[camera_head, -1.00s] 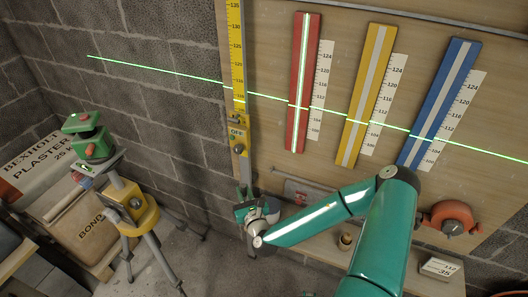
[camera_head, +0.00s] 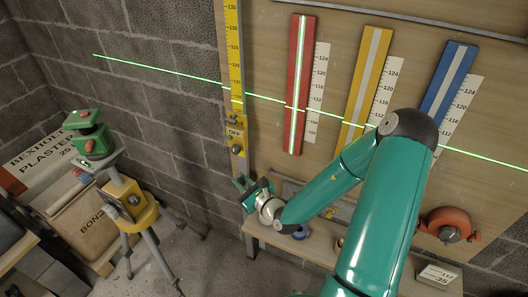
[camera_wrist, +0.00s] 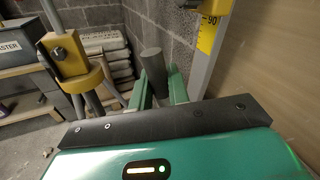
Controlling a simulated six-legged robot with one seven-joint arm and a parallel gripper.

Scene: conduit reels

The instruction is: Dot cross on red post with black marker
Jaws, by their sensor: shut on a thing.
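The red post (camera_head: 291,82) is a tall red strip with a pale centre line, mounted on the wooden board at its left part. A green laser line crosses it below its middle, and a number scale stands on its right. My gripper (camera_head: 250,190) is low and left of the post, apart from it, near the foot of the yellow staff. In the wrist view my gripper (camera_wrist: 160,88) is shut on a dark grey cylinder, seemingly the marker (camera_wrist: 152,65), which points away from the palm. I cannot make out its tip or any cross on the post.
A yellow post (camera_head: 362,85) and a blue post (camera_head: 447,80) stand to the right. The yellow staff (camera_head: 235,60) is left of the red post. A laser tripod (camera_head: 128,200) stands at left. An orange reel (camera_head: 450,225) is at lower right.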

